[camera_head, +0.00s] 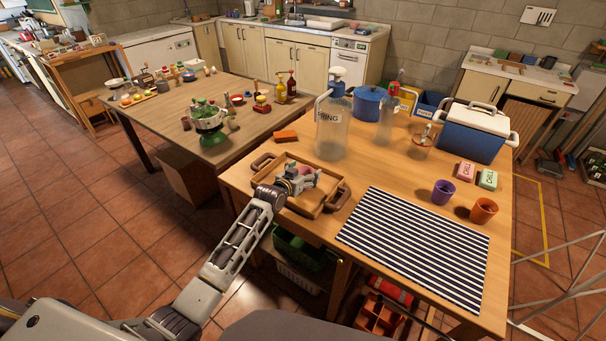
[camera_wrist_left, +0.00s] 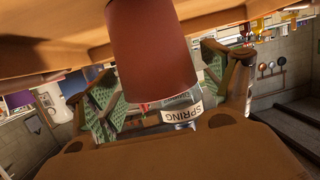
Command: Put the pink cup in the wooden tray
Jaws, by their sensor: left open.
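The wooden tray (camera_head: 308,209) lies near the left front of the wooden table, with brown handles at its sides. My left gripper (camera_head: 305,181) reaches over the tray. Its fingers are apart. In the left wrist view, which is upside down, the reddish-pink cup (camera_wrist_left: 150,50) stands close to the camera on a wooden surface, between the spread green-padded fingers (camera_wrist_left: 160,95). I see no firm grip on it. In the head view the gripper hides most of the cup, with a pink patch (camera_head: 304,170) showing inside the tray. My right gripper is out of view.
A clear SPRING dispenser (camera_head: 331,130) stands behind the tray. A striped mat (camera_head: 415,245) lies to the right, with a purple cup (camera_head: 443,191) and an orange cup (camera_head: 484,210) behind it. A blue cooler (camera_head: 472,135) stands at the back right.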

